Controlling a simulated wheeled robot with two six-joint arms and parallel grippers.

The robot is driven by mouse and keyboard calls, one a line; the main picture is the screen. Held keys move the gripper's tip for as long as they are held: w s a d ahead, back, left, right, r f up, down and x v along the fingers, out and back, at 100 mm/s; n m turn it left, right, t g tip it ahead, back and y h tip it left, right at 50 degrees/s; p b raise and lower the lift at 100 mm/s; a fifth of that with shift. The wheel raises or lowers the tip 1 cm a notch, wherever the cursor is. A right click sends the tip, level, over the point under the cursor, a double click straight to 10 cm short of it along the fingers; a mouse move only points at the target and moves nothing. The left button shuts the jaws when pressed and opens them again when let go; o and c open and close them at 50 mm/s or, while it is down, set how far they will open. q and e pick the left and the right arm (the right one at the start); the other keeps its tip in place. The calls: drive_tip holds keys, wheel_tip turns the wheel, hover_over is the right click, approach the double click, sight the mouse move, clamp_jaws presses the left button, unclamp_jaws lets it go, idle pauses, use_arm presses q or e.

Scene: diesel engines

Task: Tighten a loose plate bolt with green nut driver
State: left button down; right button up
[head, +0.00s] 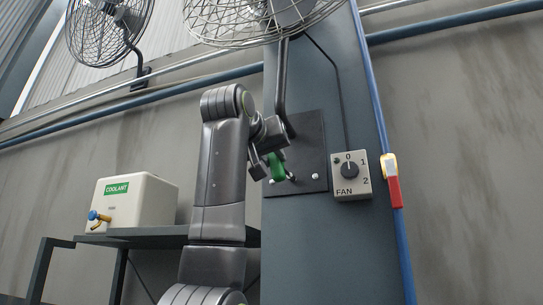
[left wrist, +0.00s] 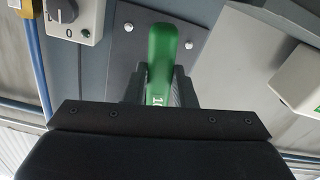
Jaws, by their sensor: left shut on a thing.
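My left gripper (head: 267,167) is shut on the green nut driver (head: 278,168) in front of the dark plate (head: 309,146) on the blue-grey column. In the left wrist view the green nut driver (left wrist: 161,58) sticks out past the fingers, towards the plate (left wrist: 122,50). Two bright bolts show there, one to the left (left wrist: 128,27) and one to the right (left wrist: 189,44) of the driver. In the head view a bolt (head: 316,177) shows at the plate's lower right. The driver's working end is hidden, so I cannot tell whether it touches a bolt. My right gripper is not in view.
A fan switch box (head: 351,176) sits right of the plate, beside a blue pipe (head: 375,100) with a red and yellow handle (head: 391,180). A fan (head: 260,20) hangs above. A white coolant tank (head: 134,201) stands on a shelf (head: 150,232) at left.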

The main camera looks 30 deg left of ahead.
use_arm(q)
drive_tip(key=shift+s, duration=0.1)
drive_tip(key=shift+s+d+b, duration=0.1)
drive_tip(key=shift+s+b, duration=0.2)
drive_tip(key=shift+s, duration=0.1)
drive_tip(key=shift+s+d, duration=0.1)
drive_tip(key=shift+s, duration=0.2)
drive_tip(key=shift+s+d+f+b, duration=0.1)
drive_tip(key=shift+s+b, duration=0.3)
drive_tip(key=shift+s, duration=0.1)
drive_tip(key=b+v, duration=0.2)
drive_tip(key=v, duration=0.4)
idle(0.4)
